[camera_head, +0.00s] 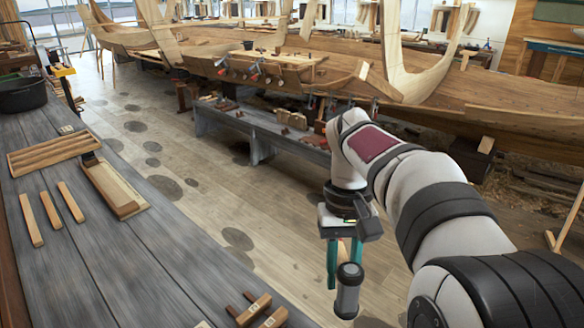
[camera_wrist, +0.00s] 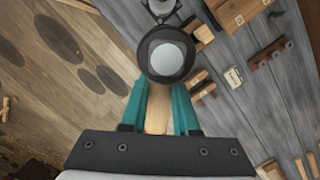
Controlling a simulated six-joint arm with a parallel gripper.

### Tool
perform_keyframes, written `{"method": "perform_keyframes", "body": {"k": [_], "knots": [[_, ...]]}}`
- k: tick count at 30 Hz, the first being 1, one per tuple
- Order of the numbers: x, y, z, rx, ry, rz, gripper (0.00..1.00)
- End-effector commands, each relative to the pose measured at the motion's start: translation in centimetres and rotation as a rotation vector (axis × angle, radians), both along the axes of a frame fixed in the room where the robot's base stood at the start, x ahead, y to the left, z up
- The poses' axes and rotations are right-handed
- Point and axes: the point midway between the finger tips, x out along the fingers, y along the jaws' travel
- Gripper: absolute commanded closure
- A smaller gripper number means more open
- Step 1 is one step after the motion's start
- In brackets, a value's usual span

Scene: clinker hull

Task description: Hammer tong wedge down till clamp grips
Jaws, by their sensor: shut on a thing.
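My gripper (camera_head: 344,272) hangs over the floor between the grey bench and the hull. Its teal fingers are shut on the wooden handle (camera_wrist: 157,108) of a hammer. The hammer's grey, black-banded head (camera_head: 348,291) hangs below the fingers; in the wrist view the head (camera_wrist: 168,58) shows a round pale face. Several clamps (camera_head: 253,74) with red and blue parts sit along the edge of the plank hull (camera_head: 440,98), well apart from my gripper. They are too small to tell which one is the tong clamp or how its wedge sits.
The grey bench (camera_head: 110,260) at left carries a grooved wooden rack (camera_head: 53,152), a wooden block (camera_head: 113,190), loose wooden strips (camera_head: 51,212) and pegged wooden pieces (camera_head: 250,311). A low bench (camera_head: 262,128) stands under the hull. The floor (camera_head: 200,150) between is clear.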

Motion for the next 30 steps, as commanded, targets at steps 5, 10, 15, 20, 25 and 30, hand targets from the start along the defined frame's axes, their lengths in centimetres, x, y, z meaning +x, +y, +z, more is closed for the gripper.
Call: {"method": "perform_keyframes", "body": {"k": [5,10,15,20,25,30], "knots": [[0.3,1.3,-0.9,0.001,-0.003,-0.012,1.0],[1.0,6.7,-4.5,-0.001,-0.02,-0.097,1.0],[0.3,14.3,-9.4,-0.006,-0.047,-0.239,1.0],[-2.5,21.9,-14.2,-0.02,-0.075,-0.411,1.0],[-5.7,26.9,-17.6,-0.03,-0.098,-0.563,1.0],[-7.1,28.6,-19.0,-0.036,-0.107,-0.631,1.0]]}}
